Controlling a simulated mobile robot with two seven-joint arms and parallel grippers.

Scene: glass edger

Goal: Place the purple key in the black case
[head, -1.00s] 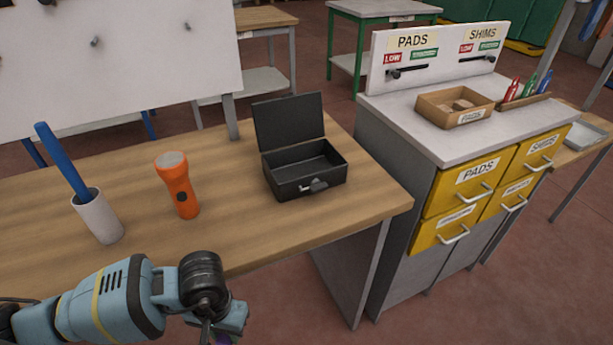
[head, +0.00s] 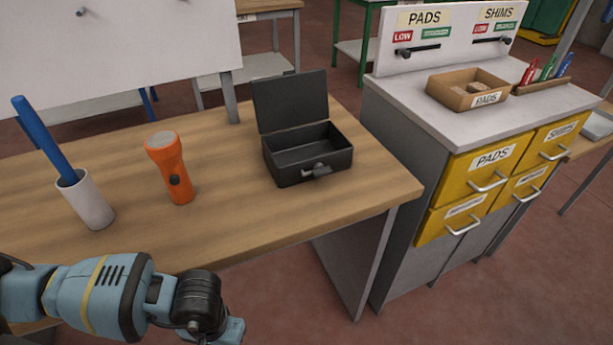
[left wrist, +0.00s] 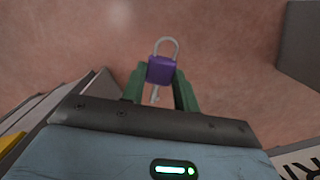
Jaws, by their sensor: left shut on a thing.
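The purple key (left wrist: 161,70) shows in the left wrist view, with a purple body, a grey loop at the far end and a thin metal part at the near end. The green fingers of my left gripper (left wrist: 160,86) are shut on it, above the reddish floor. In the head view my left arm comes in at the bottom left, in front of the table edge; its fingers and the key are out of that picture. The black case (head: 308,165) stands on the table with its lid up, and its visible inside looks empty. My right gripper is not in view.
The wooden table (head: 230,190) also holds an orange flashlight (head: 172,170) and a white cup (head: 86,200) with a blue stick (head: 42,138). A grey cabinet (head: 405,220) with yellow drawers stands to the right, bearing a cardboard box (head: 466,90). Table between flashlight and case is clear.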

